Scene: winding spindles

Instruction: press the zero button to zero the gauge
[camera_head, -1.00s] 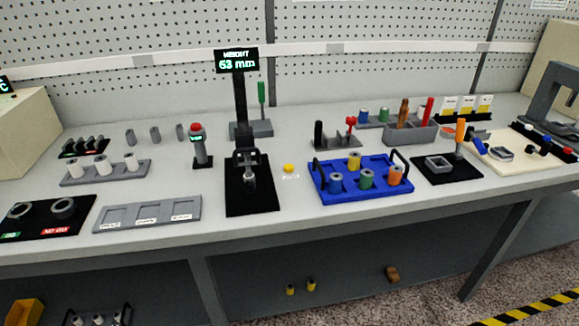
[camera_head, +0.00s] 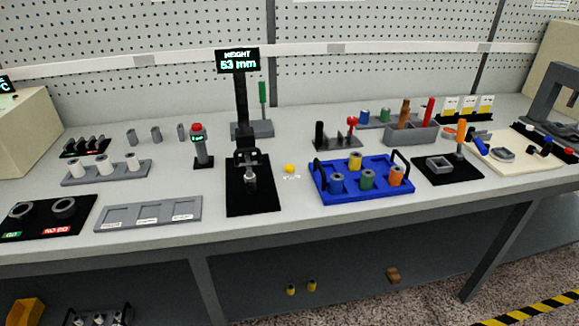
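The height gauge stands on a black base plate (camera_head: 239,205) near the middle of the bench. Its black post carries a display (camera_head: 238,60) that reads "HEIGHT 53 mm". A small grey metal piece (camera_head: 250,178) sits low on the gauge, under its dark bracket (camera_head: 247,157). A round yellow button (camera_head: 290,168) is on the bench top just right of the gauge, with a small white label in front whose text is too small to read. Nothing touches the button. Neither of my grippers is in view.
A blue tray (camera_head: 352,197) with spools stands right of the button. A grey red-topped post (camera_head: 202,147) stands left of the gauge. A grey labelled tray (camera_head: 120,218) lies at front left. The bench top around the button is clear.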

